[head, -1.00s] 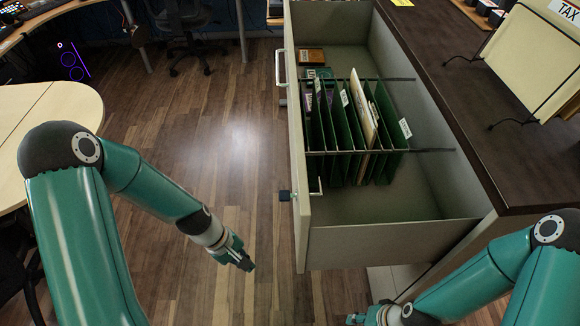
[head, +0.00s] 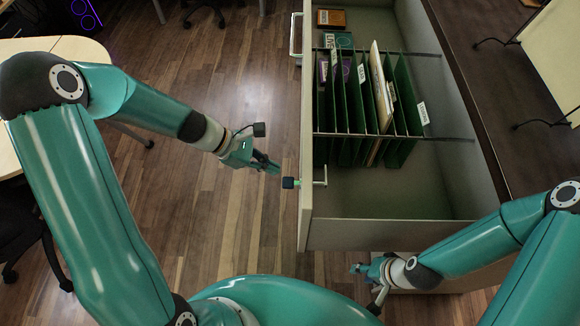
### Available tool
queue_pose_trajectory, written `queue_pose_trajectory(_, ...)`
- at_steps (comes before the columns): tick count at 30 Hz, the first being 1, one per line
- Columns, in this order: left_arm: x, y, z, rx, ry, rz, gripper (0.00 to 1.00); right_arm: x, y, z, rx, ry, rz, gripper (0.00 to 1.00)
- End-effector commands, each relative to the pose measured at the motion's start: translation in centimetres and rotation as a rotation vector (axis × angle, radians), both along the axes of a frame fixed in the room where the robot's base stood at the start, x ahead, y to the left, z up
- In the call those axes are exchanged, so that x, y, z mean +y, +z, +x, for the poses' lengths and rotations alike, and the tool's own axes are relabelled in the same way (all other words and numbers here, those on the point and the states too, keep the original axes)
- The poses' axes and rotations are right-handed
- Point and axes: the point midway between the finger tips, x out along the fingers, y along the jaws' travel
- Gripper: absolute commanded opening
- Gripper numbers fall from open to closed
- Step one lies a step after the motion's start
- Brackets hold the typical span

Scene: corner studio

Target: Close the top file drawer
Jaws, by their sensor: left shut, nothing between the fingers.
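The top file drawer (head: 400,233) stands pulled out from the dark-topped cabinet (head: 460,70), its front panel (head: 306,130) facing left. Green hanging folders (head: 345,110) with papers stand inside it. My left gripper (head: 272,166) is shut and empty, to the left of the drawer front and apart from it, near a small dark block (head: 290,183) on the panel's outer face. My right gripper (head: 356,268) is low, by the near side of the drawer; its fingers are too small and dim to tell open from shut.
Wooden floor (head: 200,200) is clear to the left of the drawer. A light table (head: 60,46) stands at the far left, with a dark chair (head: 30,225) below it. A document stand (head: 545,60) sits on the cabinet top.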

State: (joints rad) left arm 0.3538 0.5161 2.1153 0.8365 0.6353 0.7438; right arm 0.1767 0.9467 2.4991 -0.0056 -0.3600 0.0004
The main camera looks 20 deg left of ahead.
Motion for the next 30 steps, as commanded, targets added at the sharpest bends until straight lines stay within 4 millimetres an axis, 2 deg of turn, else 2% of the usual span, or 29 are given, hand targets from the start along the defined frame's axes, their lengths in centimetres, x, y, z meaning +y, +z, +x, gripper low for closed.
queue_pose_trajectory(2, -1.2, -1.2, 0.2, 0.004, -0.004, 0.000, 0.00, 0.0, -0.1, 0.0, 0.000, 0.000, 0.000, 0.39)
queue_pose_trajectory(6, -3.3, -0.8, 0.8, 0.001, -0.005, 0.001, 0.00, 0.0, 0.6, 0.0, 0.000, 0.000, 0.000, 0.39)
queue_pose_trajectory(10, -4.3, -0.8, 1.2, 0.000, -0.004, 0.001, 0.00, 0.0, 0.7, 0.0, 0.000, 0.000, 0.000, 0.39)
queue_pose_trajectory(30, -5.0, -1.0, 1.4, -0.001, 0.004, 0.002, 0.00, 0.0, 0.4, 0.0, 0.000, 0.000, 0.000, 0.39)
